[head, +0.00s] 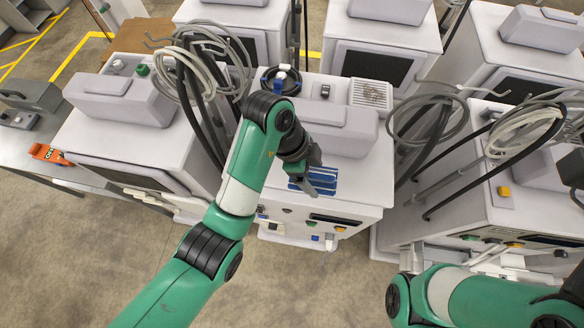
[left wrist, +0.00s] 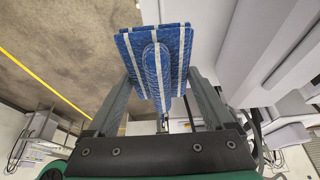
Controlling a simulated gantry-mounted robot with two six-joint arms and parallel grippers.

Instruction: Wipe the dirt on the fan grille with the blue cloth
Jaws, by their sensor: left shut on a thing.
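The blue cloth (head: 326,182), with pale stripes, is in my left gripper (head: 312,182), above the front of the middle machine's top. The left wrist view shows the cloth (left wrist: 178,50) pinched between the two fingers of my left gripper (left wrist: 160,90), spreading past their tips. The fan grille (head: 356,94) is a pale slatted panel at the back right of the same machine top, with a brownish dirt patch (head: 373,94) on it. The cloth is apart from the grille, nearer the front. A dark part at the right edge may be my right gripper; its fingers are not clear.
A raised grey housing (head: 335,128) stands between the cloth and grille. Coiled hoses (head: 205,60) hang left, and more hoses (head: 525,125) right. An orange tool (head: 48,154) lies on the left bench.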

